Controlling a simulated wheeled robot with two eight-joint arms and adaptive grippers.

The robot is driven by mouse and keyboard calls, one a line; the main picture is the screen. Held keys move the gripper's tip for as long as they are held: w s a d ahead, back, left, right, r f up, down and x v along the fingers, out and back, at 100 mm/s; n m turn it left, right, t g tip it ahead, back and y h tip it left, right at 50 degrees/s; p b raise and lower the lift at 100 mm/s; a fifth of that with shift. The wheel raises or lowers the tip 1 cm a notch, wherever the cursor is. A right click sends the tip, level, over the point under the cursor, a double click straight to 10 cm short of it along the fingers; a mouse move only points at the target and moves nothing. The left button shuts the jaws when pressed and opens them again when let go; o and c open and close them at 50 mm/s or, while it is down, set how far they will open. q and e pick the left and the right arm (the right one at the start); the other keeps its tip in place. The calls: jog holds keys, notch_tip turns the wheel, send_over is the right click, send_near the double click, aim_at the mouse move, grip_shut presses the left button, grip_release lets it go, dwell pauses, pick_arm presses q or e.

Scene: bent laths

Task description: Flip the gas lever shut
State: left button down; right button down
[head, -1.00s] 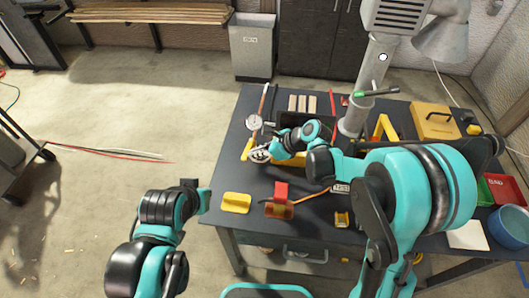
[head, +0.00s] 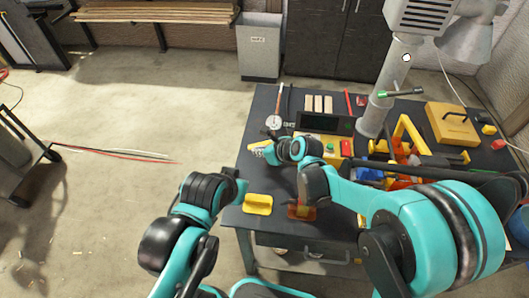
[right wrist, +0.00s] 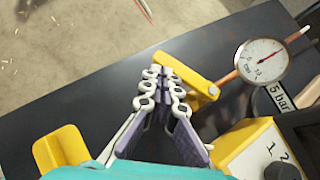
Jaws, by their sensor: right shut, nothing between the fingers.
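The yellow gas lever (right wrist: 187,73) shows in the right wrist view on a copper pipe beside a round dial gauge (right wrist: 262,60). It points away at an angle across the line of the pipe. In the head view the lever (head: 256,147) is small at the table's left edge, partly covered by my right gripper (head: 265,152). My right gripper (right wrist: 163,74) is shut and empty, with its fingertips at the lever's free end. I cannot tell whether they touch it. My left arm hangs left of the table, and its fingers are not visible.
A yellow numbered box (right wrist: 252,150) stands close right of my right gripper. Floor left of the table is open.

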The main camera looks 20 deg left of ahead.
jog(key=shift+w+a, duration=0.3)
jog(key=shift+a, duration=0.35)
jog(key=shift+w+d, duration=0.1)
jog(key=shift+d, duration=0.05)
jog(key=shift+w+d, duration=0.45)
